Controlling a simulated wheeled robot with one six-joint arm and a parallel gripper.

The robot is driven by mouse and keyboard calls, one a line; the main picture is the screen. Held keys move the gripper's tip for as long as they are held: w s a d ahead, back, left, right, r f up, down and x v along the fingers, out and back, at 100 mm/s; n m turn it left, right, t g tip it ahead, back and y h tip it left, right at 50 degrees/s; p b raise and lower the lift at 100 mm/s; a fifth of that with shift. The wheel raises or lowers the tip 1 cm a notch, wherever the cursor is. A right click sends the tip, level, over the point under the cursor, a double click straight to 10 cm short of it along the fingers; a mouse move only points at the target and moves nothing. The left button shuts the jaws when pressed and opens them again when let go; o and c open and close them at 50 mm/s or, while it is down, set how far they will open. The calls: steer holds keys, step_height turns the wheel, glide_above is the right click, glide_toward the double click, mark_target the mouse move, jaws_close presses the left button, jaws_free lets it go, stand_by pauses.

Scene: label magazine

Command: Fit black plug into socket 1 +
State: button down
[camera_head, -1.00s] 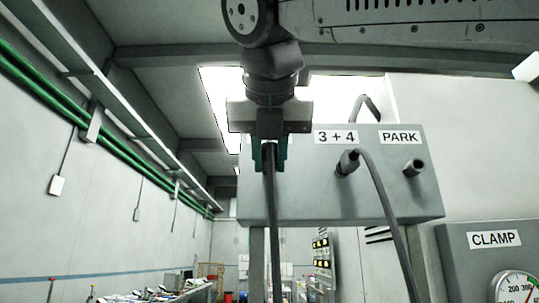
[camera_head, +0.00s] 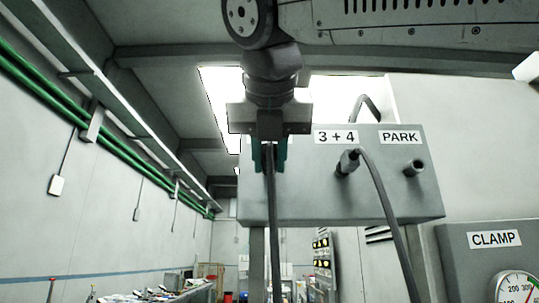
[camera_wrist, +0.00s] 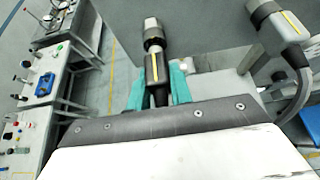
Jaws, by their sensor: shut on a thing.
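My gripper (camera_head: 268,155) is in front of the left part of a grey socket box (camera_head: 310,195). Its green fingers, also in the wrist view (camera_wrist: 158,88), are shut on the black plug (camera_wrist: 158,68). The plug has a yellow stripe and a grey front end pointing away from the gripper. Its black cable (camera_head: 274,225) hangs straight down. Socket 1 and its label do not show behind my gripper, and I cannot tell whether the plug touches the socket.
A second plug (camera_head: 347,160) with a drooping cable sits under the "3 + 4" label (camera_head: 336,136), right of my gripper. A stub (camera_head: 413,168) is under the "PARK" label (camera_head: 400,137). A "CLAMP" box (camera_head: 480,255) with a gauge stands lower right. Benches line the left.

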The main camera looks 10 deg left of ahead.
steer(key=shift+w+a, duration=0.2)
steer(key=shift+w, duration=0.8)
steer(key=c, duration=1.2)
jaws_free()
steer(key=shift+o, duration=0.2)
steer(key=v, duration=0.7)
steer(key=shift+s, duration=0.35)
steer(key=shift+r, duration=0.15)
